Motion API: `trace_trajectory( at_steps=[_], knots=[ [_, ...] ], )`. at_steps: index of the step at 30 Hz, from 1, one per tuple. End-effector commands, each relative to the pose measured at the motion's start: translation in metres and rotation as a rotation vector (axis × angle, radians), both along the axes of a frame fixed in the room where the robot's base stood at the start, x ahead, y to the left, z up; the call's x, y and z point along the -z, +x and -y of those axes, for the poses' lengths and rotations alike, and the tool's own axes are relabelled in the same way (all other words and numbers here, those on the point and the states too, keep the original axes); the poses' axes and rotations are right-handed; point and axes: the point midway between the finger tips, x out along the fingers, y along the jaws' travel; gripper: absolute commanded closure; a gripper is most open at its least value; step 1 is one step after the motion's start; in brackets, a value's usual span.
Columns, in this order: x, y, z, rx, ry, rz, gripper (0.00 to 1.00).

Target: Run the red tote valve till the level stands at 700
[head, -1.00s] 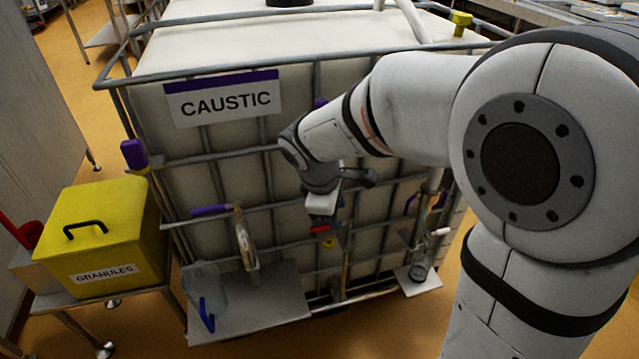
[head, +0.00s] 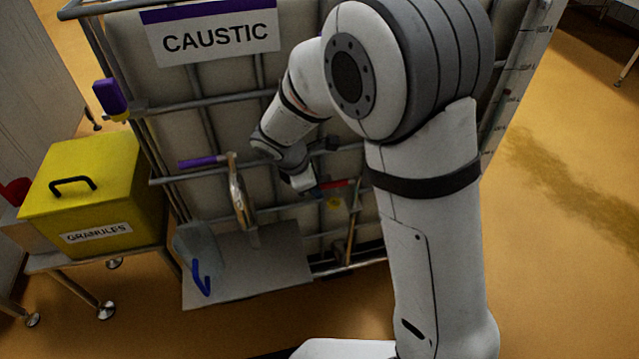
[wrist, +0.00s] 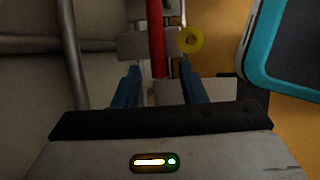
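The caged tote (head: 195,85) carries a CAUSTIC sign. Its red valve handle (head: 337,184) is at the lower front, partly behind my arm. In the wrist view the red handle (wrist: 157,40) points down between the tips of my gripper's blue fingers (wrist: 160,78). The fingers are apart with a gap beside the handle, so my gripper is open. In the head view my gripper (head: 306,188) is beside the handle. A level scale (head: 512,75) runs down the tote's right edge with a small red mark; I cannot read the liquid level.
A purple-handled valve (head: 203,161) is left of my gripper, above a grey tray (head: 275,285) with a clear blue-handled jug (head: 200,255). A yellow GRANULES box (head: 95,185) stands on a stand at left. A teal-edged panel (wrist: 290,50) is close right in the wrist view. Floor at right is clear.

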Motion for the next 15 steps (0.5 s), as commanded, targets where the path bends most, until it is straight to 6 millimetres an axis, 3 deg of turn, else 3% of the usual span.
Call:
trace_trajectory(
  at_steps=[9,15],
  knots=[
    [0.0053,0.0045,0.0039,0.004,0.003,-0.004,0.62],
    [0.0070,0.0074,0.0061,0.005,0.005,-0.008,0.78]
  ],
)
